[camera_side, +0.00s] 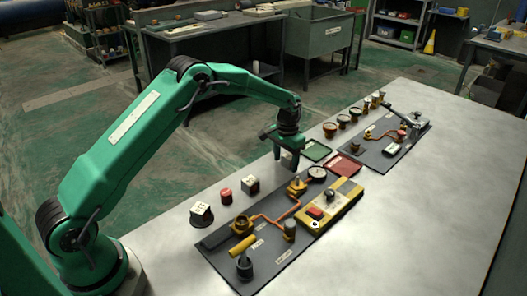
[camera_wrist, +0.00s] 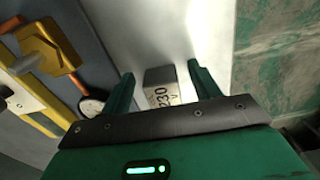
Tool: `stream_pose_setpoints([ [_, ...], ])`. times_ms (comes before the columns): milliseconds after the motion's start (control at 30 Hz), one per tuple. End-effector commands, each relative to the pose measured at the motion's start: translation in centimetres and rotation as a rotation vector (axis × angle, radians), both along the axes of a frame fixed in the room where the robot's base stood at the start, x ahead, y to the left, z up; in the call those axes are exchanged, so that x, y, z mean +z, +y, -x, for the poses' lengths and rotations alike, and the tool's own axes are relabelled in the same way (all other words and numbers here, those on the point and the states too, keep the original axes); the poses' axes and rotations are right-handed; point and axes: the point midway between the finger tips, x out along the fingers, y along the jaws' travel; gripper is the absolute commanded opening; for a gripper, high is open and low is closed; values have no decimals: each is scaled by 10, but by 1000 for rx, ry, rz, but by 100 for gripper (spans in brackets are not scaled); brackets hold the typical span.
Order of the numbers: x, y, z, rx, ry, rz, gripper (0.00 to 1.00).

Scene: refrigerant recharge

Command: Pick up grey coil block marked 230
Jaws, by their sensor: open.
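The grey coil block (camera_wrist: 162,86) shows in the wrist view with a pale face printed "230". It stands on the bench, between the lines of my two fingers. My gripper (camera_wrist: 160,75) is open, with one finger to each side of the block, and it holds nothing. I cannot tell whether the fingertips are down at the block's height. In the side view my gripper (camera_side: 286,164) points down over the bench near its far left edge. I cannot make out the 230 block there; the fingers may hide it.
A gauge (camera_wrist: 92,105) and a brass valve (camera_wrist: 45,48) lie left of the block. In the side view, a white-topped block (camera_side: 250,184), a red part (camera_side: 226,195) and another white-topped block (camera_side: 201,213) stand closer to my base.

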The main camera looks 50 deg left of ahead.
Motion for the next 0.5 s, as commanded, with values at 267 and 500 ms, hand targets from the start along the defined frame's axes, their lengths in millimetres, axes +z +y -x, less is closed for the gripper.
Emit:
stream_pose_setpoints([
  [267,0,0,0,0,0,0,62],
  [500,0,0,0,0,0,0,56],
])
